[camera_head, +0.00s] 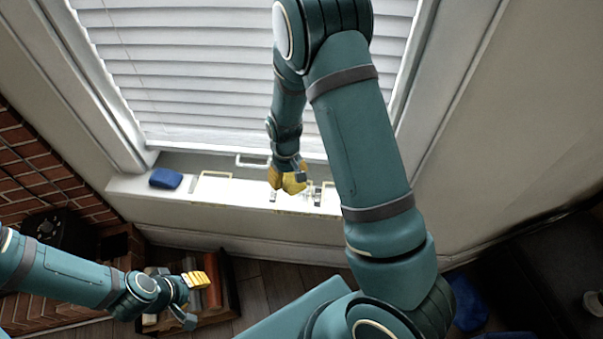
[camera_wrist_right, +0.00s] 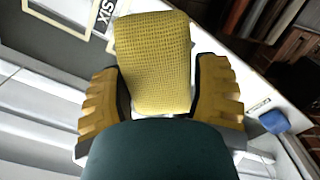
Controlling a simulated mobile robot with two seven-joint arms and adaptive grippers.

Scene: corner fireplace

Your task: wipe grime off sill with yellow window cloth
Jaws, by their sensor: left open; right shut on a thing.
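The yellow window cloth (camera_wrist_right: 153,62) is a textured yellow block between the two yellow finger pads of my right gripper (camera_wrist_right: 160,92) in the right wrist view. In the head view my right gripper (camera_head: 288,182) is over the white sill (camera_head: 140,186), under the window; the cloth is hard to tell from the yellow fingers there. I cannot tell whether the cloth touches the sill. Grime is not clearly visible. My left gripper (camera_head: 193,300) is open and empty, low at the left, away from the sill.
A blue block-like item (camera_head: 166,178) lies at the sill's left end. Pale outlined frames (camera_head: 214,174) and small metal parts (camera_head: 316,194) are along the sill. White blinds (camera_head: 200,70) stand behind. A wooden crate of books (camera_head: 220,285) stands on the floor near my left gripper, by the brick fireplace (camera_head: 35,165).

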